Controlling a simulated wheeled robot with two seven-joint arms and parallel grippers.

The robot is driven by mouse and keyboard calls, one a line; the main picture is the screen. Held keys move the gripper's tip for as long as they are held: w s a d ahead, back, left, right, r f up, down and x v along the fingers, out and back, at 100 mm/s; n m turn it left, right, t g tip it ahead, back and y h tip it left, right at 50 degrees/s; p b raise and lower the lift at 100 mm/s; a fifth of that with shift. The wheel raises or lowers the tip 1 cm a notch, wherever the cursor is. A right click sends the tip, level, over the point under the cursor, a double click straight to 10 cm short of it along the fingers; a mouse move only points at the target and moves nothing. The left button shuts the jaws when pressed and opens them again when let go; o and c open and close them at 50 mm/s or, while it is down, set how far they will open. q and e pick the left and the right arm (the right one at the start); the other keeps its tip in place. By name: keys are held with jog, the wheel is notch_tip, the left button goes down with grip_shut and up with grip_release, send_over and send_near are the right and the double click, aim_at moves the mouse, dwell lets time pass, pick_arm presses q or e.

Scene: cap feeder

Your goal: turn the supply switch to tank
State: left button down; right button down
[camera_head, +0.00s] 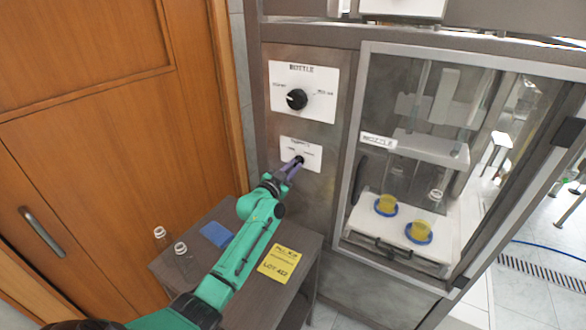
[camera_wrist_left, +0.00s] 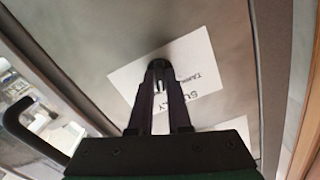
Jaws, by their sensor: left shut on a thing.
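The supply switch (camera_head: 299,159) is a small dark knob on a white label plate (camera_head: 312,154) on the grey machine front, below the bottle knob. My left gripper (camera_head: 293,167) reaches up to it from below and is shut on the switch. In the left wrist view the gripper (camera_wrist_left: 160,85) has its two dark fingers at the switch (camera_wrist_left: 160,66), with the plate reading SUPPLY and TANK upside down beside it. The fingers hide much of the switch, so I cannot tell its exact setting. My right gripper is not in view.
A larger black bottle knob (camera_head: 296,99) sits above on its own plate. To the right is a glass-fronted cabinet (camera_head: 366,52) with yellow cups (camera_head: 387,204) inside. Below, a grey side table (camera_head: 226,213) holds clear bottles (camera_head: 181,249), a blue cloth (camera_head: 216,234) and a yellow note (camera_head: 279,264).

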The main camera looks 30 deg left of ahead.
pick_arm(q)
jog(key=n, duration=0.6)
jog(key=shift+d+n, duration=0.1)
jog(key=shift+n, duration=0.2)
jog(key=n, duration=0.6)
jog(key=shift+n, duration=0.3)
jog(key=c, duration=0.9)
grip_release()
jog(key=shift+o, duration=0.2)
jog(key=shift+s, duration=0.1)
